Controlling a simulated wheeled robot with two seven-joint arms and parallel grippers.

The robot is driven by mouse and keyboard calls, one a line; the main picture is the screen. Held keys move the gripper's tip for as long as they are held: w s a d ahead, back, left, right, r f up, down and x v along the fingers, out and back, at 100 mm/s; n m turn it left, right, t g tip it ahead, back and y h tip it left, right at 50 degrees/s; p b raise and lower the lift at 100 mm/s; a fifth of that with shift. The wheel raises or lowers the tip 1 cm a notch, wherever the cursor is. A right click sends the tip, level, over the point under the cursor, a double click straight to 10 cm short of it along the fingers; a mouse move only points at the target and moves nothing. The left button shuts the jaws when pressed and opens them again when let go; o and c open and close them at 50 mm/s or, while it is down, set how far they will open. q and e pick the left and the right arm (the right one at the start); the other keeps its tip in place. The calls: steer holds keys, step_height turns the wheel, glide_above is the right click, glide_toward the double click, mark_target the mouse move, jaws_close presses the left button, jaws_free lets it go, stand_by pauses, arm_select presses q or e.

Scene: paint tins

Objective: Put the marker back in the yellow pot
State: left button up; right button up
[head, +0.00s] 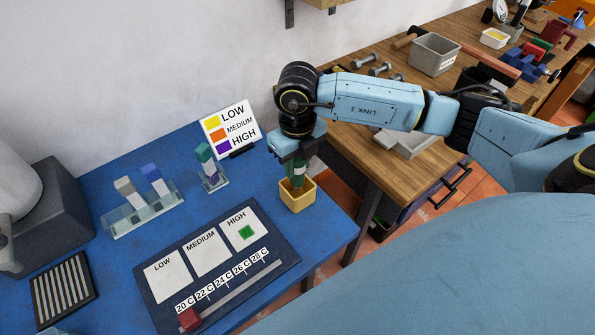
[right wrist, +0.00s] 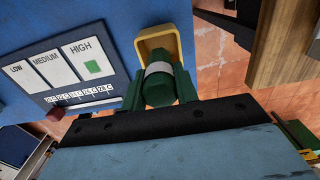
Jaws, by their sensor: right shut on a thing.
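The marker (right wrist: 159,84) is dark green with a white band. My right gripper (head: 297,174) is shut on it, and the green fingers sit on both sides of it in the right wrist view (right wrist: 160,92). The yellow pot (head: 298,200) is a small square open pot near the right edge of the blue table. Its rim also shows in the right wrist view (right wrist: 142,46), beyond the marker. The marker's far end is over or just inside the pot's mouth; how deep it reaches is hidden.
A dark board (head: 168,297) with LOW, MEDIUM and HIGH panels, a green square on HIGH and a red slider, lies left of the pot. Clear racks (head: 150,222) with coloured pieces and a colour sign (head: 231,128) stand behind. A cluttered wooden bench (head: 376,160) stands right.

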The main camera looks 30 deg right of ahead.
mark_target(298, 173)
step_height(298, 173, down, 4)
steer(key=shift+r, duration=0.2)
steer(key=shift+f, duration=0.15)
steer(key=shift+f, duration=0.15)
steer(key=o, duration=1)
steer(key=shift+c, duration=0.2)
steer(key=shift+r, duration=0.25)
steer(key=r, duration=1.3)
steer(key=shift+s+d, duration=0.2)
steer(key=shift+s, duration=0.05)
